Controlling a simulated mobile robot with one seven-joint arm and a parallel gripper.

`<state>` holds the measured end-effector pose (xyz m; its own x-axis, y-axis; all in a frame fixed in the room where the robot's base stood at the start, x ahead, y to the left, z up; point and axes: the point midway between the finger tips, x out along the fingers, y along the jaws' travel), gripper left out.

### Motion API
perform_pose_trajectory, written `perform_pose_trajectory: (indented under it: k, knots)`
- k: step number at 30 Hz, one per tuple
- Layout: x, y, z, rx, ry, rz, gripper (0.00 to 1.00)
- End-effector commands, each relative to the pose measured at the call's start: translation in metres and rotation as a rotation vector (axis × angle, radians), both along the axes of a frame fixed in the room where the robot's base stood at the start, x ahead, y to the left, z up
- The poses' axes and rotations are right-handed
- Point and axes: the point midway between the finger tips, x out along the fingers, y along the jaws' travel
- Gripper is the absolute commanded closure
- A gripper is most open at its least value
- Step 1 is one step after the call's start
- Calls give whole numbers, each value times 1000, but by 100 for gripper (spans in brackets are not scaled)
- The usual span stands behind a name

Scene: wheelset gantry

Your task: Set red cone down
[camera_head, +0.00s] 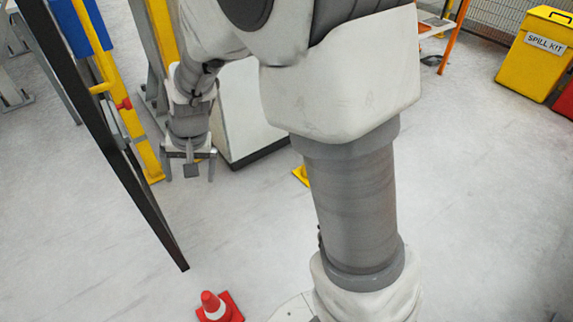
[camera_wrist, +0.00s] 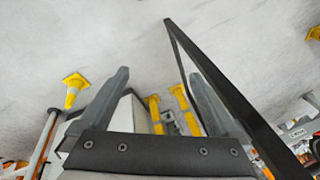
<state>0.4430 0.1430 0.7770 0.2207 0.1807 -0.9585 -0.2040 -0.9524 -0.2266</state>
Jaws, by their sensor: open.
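The red cone (camera_head: 211,303), with a white band and a red square base, stands upright on the floor at the bottom of the head view. It does not show in the wrist view. My gripper (camera_head: 190,176) hangs well apart from it, farther up in the picture, with its fingers pointing down. In the wrist view my gripper (camera_wrist: 157,78) has its fingers spread, with nothing between them.
A long black bar (camera_head: 140,190) slants beside my gripper; it also crosses the wrist view (camera_wrist: 225,90). A white cabinet (camera_head: 245,115) stands behind. A yellow cone (camera_wrist: 73,92) is on the floor. A yellow spill kit bin (camera_head: 530,60) stands far right.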

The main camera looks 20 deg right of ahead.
Motion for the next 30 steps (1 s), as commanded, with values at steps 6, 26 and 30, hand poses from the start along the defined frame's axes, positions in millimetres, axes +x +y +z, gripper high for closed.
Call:
perform_pose_trajectory:
  k: [6, 26, 30]
  knots:
    - [-39, -44, 70, -30, -90, 57, 3]
    - [-186, -138, 150, -238, -278, 167, 3]
    - [-196, -143, 150, -258, -286, 172, 3]
